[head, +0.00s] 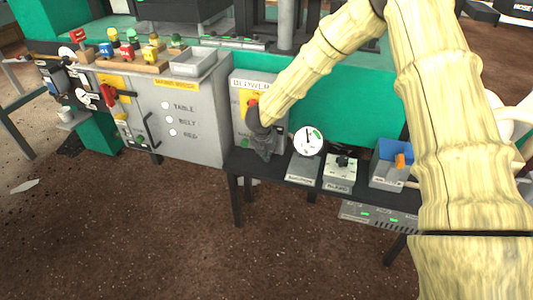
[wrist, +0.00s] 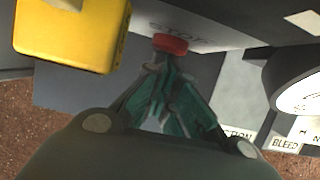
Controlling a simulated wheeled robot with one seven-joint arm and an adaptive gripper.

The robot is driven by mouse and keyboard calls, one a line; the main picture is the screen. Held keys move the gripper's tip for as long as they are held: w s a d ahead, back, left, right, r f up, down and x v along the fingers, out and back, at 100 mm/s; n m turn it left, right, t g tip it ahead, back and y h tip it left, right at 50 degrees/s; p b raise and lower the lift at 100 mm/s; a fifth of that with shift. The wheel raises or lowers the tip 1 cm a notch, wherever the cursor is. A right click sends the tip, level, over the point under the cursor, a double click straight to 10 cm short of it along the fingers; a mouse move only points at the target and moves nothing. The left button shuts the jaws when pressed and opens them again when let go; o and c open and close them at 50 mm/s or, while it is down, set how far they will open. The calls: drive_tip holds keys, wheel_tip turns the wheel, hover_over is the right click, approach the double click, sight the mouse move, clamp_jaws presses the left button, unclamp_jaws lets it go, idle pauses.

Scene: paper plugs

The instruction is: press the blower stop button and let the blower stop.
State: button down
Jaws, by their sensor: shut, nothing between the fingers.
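The grey blower box (head: 241,86), with "BLOWER" lettered on it, stands at the left end of the dark bench. A red button (wrist: 170,43) sits under the lettering "STOP" in the wrist view. My gripper (wrist: 163,72) is shut and empty, its green-and-grey fingertips right at the button's lower edge. I cannot tell whether they touch or press it. In the head view my gripper (head: 262,153) is in front of the blower box's lower part and hides the stop button. A yellow block (wrist: 70,35) is left of the button in the wrist view.
Right of my gripper, a round white dial (head: 308,141), a grey box with a dark knob (head: 341,168) and a blue-and-grey box with an orange lever (head: 388,166) stand on the bench. A large grey cabinet (head: 190,120) stands close on the left.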

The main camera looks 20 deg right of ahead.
drive_tip(key=shift+w+d+r, duration=0.15)
drive_tip(key=shift+w+d, duration=0.05)
drive_tip(key=shift+w, duration=0.05)
drive_tip(key=shift+s+a, duration=0.2)
drive_tip(key=shift+a, duration=0.05)
drive_tip(key=s+a, duration=0.2)
drive_tip(key=s, duration=0.1)
drive_tip(key=shift+s+a+r, duration=0.1)
drive_tip(key=shift+s+a, duration=0.05)
drive_tip(key=shift+a, duration=0.05)
drive_tip(key=shift+s+d+r, duration=0.15)
drive_tip(key=shift+s+r, duration=0.05)
drive_tip(key=shift+r, duration=0.35)
drive_tip(key=shift+s+d+r, duration=0.15)
drive_tip(key=shift+r, duration=0.35)
drive_tip(key=a+p+v, duration=0.1)
drive_tip(key=p+v, duration=0.1)
drive_tip(key=v, duration=0.5)
drive_tip(key=shift+p, duration=0.3)
drive_tip(key=shift+s, duration=0.2)
